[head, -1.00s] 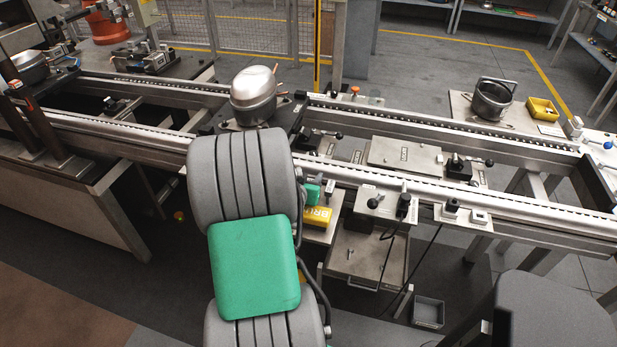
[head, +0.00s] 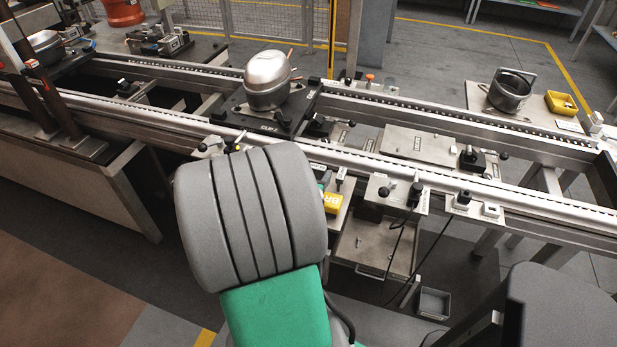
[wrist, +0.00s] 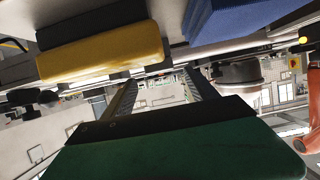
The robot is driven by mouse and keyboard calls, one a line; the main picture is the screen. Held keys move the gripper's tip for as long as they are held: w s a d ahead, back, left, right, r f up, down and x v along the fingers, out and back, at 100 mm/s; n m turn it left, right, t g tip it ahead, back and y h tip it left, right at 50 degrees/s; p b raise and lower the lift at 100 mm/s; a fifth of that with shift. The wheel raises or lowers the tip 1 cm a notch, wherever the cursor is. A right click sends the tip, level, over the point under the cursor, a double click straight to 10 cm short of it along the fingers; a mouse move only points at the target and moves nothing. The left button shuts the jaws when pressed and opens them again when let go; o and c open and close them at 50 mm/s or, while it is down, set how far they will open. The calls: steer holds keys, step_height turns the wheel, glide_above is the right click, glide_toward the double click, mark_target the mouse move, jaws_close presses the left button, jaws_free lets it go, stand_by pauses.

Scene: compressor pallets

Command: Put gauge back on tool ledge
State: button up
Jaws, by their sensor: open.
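My gripper (wrist: 165,82) shows in the wrist view as two spaced fingers, open with nothing between them. In the head view my own arm hides it. A yellow block with lettering (head: 333,203) lies on a small ledge (head: 338,226) at the front of the line, just right of my arm. A yellow and black block (wrist: 100,55) and a blue block (wrist: 235,15) fill the top of the wrist view, close to the camera. I cannot tell which thing is the gauge.
A silver compressor (head: 267,80) stands on a dark pallet on the rail line. A grey plate (head: 425,144), a pot (head: 509,92) and a yellow bin (head: 562,103) are to the right. A drawer tray (head: 372,248) and a grey bin (head: 433,303) sit below the line.

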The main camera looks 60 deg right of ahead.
steer(key=shift+v, duration=1.95)
steer(key=shift+w, duration=0.1)
steer(key=w+a+n+y, duration=0.1)
steer(key=w+a, duration=0.1)
steer(key=w, duration=0.1)
steer(key=w+a+n+t+y+p, duration=0.1)
steer(key=w+a, duration=0.1)
steer(key=a, duration=0.1)
steer(key=w+a+y, duration=0.2)
steer(key=w, duration=0.1)
steer(key=shift+w+a+r+n+t+p, duration=0.2)
steer(key=shift+w+a+n+t+p, duration=0.1)
steer(key=shift+w+a+n+p, duration=0.1)
steer(key=w+a+r+n+y+p, duration=0.1)
steer(key=a+r+n+y, duration=0.1)
steer(key=a, duration=0.7)
steer(key=w+a+r+n+y, duration=0.1)
steer(key=a+n+y, duration=0.3)
steer(key=a, duration=0.6)
steer(key=w+a+r+n+y+p, duration=0.1)
steer(key=w+a+r+n+y, duration=0.1)
steer(key=a+n, duration=0.4)
steer(key=a+r+y, duration=0.1)
steer(key=a+r, duration=0.1)
steer(key=a, duration=0.2)
steer(key=shift+a+n+p, duration=0.2)
steer(key=shift+n+p, duration=0.15)
steer(key=shift+n, duration=0.05)
